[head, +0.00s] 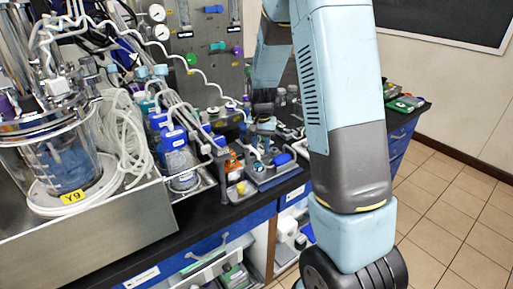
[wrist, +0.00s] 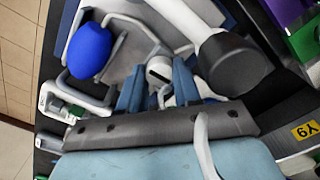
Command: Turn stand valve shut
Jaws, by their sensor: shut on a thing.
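The small stand (head: 275,175) with a blue rounded end piece (head: 283,158) is on the black bench, right of the bottles in the head view. In the wrist view the blue piece (wrist: 90,50) is at upper left, left of my gripper. My gripper (wrist: 159,82) reaches down into the stand, with its two blue fingers on either side of a small white and grey valve part (wrist: 160,68). It is shut on this part. The fingers hide much of the valve, and I cannot tell how far it is turned. In the head view my gripper (head: 266,128) is small and partly blocked.
A glass vessel (head: 60,165) with a yellow Y9 label stands in a steel tray at the left. Coiled tubing (head: 122,140), blue-capped bottles (head: 180,160) and an orange bottle (head: 234,168) crowd the bench. A grey cylinder (wrist: 228,62) is close right of my fingers.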

